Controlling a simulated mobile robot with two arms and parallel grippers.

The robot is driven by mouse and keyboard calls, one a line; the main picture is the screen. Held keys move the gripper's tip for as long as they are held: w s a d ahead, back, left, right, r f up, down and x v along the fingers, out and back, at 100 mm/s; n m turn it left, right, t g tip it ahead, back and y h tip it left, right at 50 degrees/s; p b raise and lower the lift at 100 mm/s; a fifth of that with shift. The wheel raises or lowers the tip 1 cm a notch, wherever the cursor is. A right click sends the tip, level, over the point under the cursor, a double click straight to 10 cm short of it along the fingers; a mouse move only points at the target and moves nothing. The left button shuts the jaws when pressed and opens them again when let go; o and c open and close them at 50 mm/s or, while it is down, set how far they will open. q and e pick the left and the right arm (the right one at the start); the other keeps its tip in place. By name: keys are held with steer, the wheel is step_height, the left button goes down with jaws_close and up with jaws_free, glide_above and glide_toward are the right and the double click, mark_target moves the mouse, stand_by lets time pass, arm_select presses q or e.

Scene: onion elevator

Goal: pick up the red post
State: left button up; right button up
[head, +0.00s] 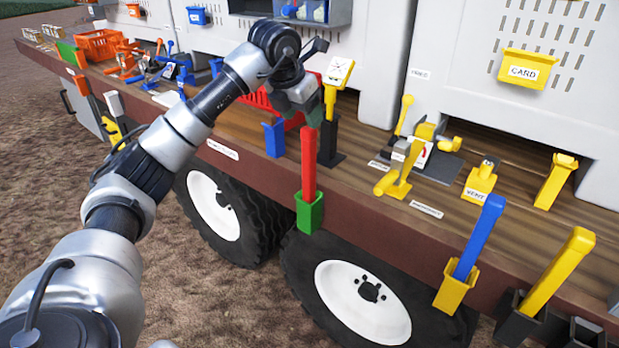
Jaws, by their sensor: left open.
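The red post (309,163) stands upright in a green holder (309,214) on the front edge of the wagon bed. My left arm reaches in from the left, and my left gripper (312,112) is just above the top of the red post, pointing down. The gripper is open; its fingers are small in the picture and I cannot tell if they touch the post. My right gripper is not in view.
A blue post (480,236) in a yellow holder and a yellow post (559,270) stand along the edge to the right. A blue holder (274,138), a black stand (331,140) and a red crate (262,100) are close behind the gripper. Large wheels are below the edge.

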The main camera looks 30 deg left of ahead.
mark_target(308, 129)
arm_select(q)
steer(key=x, duration=0.1)
steer(key=p+x, duration=0.1)
steer(key=x, duration=0.2)
steer(key=shift+d+f+p, duration=0.4)
steer(key=shift+f, duration=0.05)
steer(key=shift+w+f, duration=0.1)
steer(key=shift+f, duration=0.2)
steer(key=shift+r, duration=0.1)
jaws_close()
